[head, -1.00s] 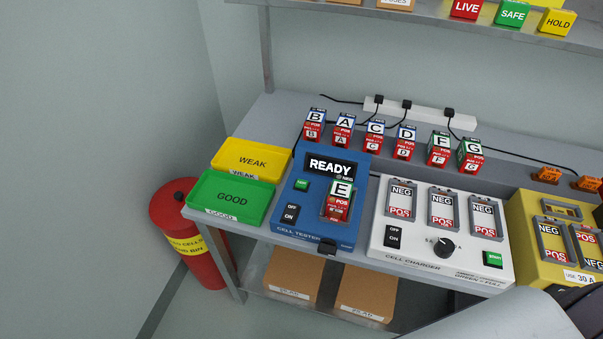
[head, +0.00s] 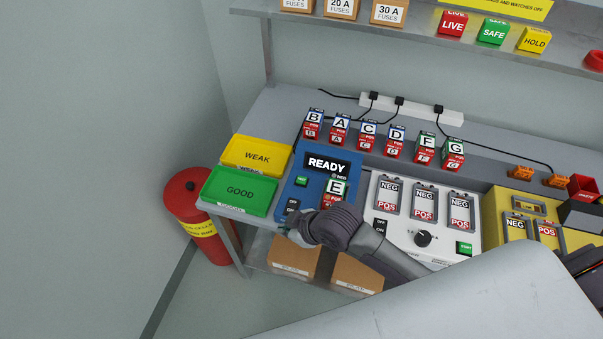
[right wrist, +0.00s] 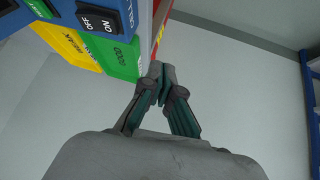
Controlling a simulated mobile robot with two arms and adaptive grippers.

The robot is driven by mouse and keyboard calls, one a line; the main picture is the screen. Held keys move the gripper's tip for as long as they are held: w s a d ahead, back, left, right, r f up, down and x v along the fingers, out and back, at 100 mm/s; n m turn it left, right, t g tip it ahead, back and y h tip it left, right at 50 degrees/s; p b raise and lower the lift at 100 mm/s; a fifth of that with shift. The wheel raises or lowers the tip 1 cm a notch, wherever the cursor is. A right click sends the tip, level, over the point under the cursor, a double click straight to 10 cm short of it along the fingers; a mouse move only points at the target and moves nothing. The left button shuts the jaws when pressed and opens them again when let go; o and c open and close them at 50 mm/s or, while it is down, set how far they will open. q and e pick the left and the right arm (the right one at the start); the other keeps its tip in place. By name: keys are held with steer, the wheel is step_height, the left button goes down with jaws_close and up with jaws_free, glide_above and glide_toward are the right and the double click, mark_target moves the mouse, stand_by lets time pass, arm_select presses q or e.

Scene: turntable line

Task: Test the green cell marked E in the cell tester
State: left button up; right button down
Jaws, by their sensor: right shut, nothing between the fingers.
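The green cell marked E (head: 336,188) sits in the bay of the blue cell tester (head: 323,154), whose screen reads READY. My right arm hides the tester's lower part and the cell's lower end. The tester's OFF/ON switch (head: 292,207) and green button (head: 301,182) show. My right gripper (head: 292,228) is shut and empty at the tester's front left edge. In the right wrist view the gripper (right wrist: 160,70) has its fingertips together, below the tester's switch (right wrist: 99,20). My left gripper is not in view.
A green GOOD tray (head: 240,209) and a yellow WEAK tray (head: 285,160) lie left of the tester. A white cell charger (head: 400,235) stands to its right. Several other cells stand in a row behind. A red bin (head: 183,202) stands on the floor at left.

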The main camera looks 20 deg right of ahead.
steer(key=w+r+n+y, duration=0.1)
steer(key=w+r+n, duration=0.25)
steer(key=w, duration=0.35)
step_height(320, 180, up, 3)
steer(key=n+t+p, duration=0.2)
steer(key=n, duration=0.1)
glide_above(303, 181)
steer(key=shift+r, duration=0.15)
steer(key=shift+g, duration=0.3)
step_height(303, 181, down, 8)
steer(key=b, duration=0.7)
steer(key=shift+f+b, duration=0.35)
steer(key=shift+f, duration=0.1)
steer(key=shift+f, duration=0.35)
